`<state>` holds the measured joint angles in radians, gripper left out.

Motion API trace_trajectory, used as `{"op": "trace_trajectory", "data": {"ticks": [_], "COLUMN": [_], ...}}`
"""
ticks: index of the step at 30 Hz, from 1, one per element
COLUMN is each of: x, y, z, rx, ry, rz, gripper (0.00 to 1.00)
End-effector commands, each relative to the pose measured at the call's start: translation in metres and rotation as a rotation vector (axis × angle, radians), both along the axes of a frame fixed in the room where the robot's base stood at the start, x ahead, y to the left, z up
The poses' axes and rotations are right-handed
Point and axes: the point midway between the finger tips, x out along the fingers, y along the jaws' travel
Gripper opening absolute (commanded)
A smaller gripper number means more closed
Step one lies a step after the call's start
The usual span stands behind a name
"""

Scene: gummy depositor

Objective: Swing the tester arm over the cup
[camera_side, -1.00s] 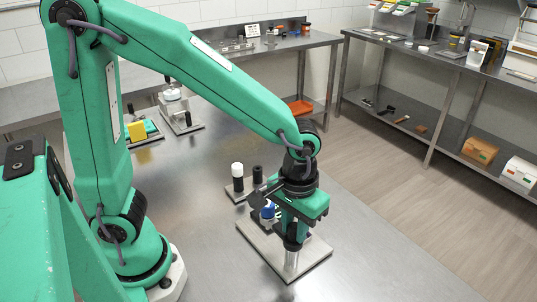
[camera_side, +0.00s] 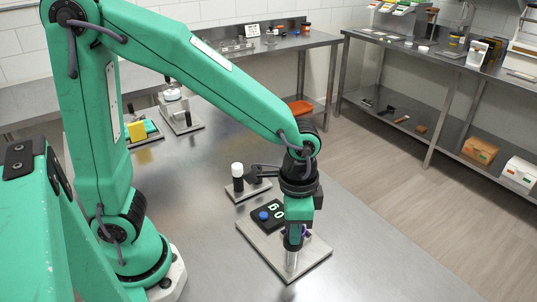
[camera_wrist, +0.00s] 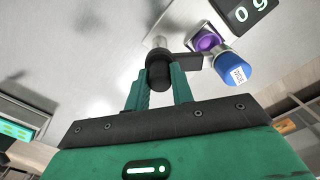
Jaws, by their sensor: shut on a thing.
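My gripper (camera_side: 293,222) points down over the tester's silver post (camera_side: 291,262), at the front of a pale base plate (camera_side: 262,250). In the wrist view its green fingers (camera_wrist: 161,88) are shut on the black tester arm (camera_wrist: 160,70), at the collar on the post. A short black part of the arm reaches right, towards a purple cup (camera_wrist: 206,43). The arm's tip looks beside the cup; I cannot tell whether it is over it. A blue cylinder with a white label (camera_wrist: 236,70) stands by the cup. The cup is mostly hidden in the side view.
A small stand with a white-topped black cylinder (camera_side: 238,178) is just behind left. Another device (camera_side: 177,104) stands farther back. The steel table is clear at front right.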

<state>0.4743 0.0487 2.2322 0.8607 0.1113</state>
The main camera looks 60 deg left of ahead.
Motion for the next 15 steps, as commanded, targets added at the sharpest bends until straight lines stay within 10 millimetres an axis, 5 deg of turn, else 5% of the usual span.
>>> {"op": "trace_trajectory", "data": {"ticks": [15], "x": [0.0001], "y": [-0.0001], "z": [0.0008], "rx": [-0.001], "ry": [-0.001], "rz": [-0.040], "gripper": [0.01]}}
